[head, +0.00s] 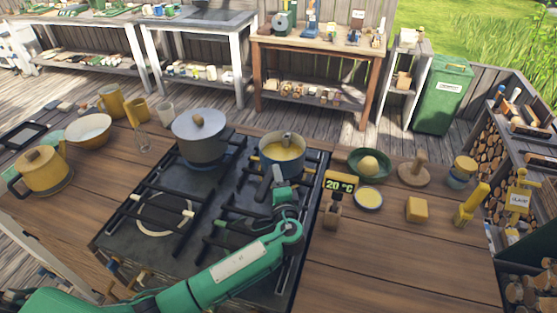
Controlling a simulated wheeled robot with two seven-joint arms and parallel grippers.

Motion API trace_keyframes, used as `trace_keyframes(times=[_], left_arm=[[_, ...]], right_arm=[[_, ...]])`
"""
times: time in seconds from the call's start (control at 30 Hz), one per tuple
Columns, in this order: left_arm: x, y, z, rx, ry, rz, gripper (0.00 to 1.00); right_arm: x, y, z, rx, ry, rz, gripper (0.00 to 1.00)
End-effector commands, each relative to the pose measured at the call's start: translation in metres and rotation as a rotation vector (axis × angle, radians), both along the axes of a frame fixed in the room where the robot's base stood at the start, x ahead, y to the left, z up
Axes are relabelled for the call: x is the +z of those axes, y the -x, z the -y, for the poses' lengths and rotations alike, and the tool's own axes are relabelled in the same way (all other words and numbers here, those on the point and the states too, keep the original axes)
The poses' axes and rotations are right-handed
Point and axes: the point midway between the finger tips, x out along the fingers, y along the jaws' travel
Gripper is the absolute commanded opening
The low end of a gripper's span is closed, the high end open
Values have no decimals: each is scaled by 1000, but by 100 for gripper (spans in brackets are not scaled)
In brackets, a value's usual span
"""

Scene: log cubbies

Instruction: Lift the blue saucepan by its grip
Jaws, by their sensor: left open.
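The blue saucepan (265,164) stands on the back right of the black stove. It holds something yellow, and a small knob-like grey and brown thing shows at its far side. My left gripper (273,182) is open at the near side of the saucepan, by the dark grip that seems to point toward me. The gripper and wrist cover part of that grip, so I cannot tell whether the fingers are around it or only beside it. My right gripper is not in view.
A large grey-blue lidded pot (201,147) stands on the stove left of the saucepan. The counter's front right is clear.

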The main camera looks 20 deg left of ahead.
Motion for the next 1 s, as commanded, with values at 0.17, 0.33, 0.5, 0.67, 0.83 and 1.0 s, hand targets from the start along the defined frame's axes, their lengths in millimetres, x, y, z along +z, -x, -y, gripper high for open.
trace_keyframes(times=[0.17,0.33,0.5,0.67,0.83,1.0], left_arm=[[3,-19,-9,1,-3,0,47],[1,-24,-11,0,0,-1,47],[1,-24,-11,1,0,-1,45],[1,-24,-11,1,0,-1,14],[0,-24,-11,1,0,-1,0],[0,-24,-11,1,0,-1,0]], right_arm=[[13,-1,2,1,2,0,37],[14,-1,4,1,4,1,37],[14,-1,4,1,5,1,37],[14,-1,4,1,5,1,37],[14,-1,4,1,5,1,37],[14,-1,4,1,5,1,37]])
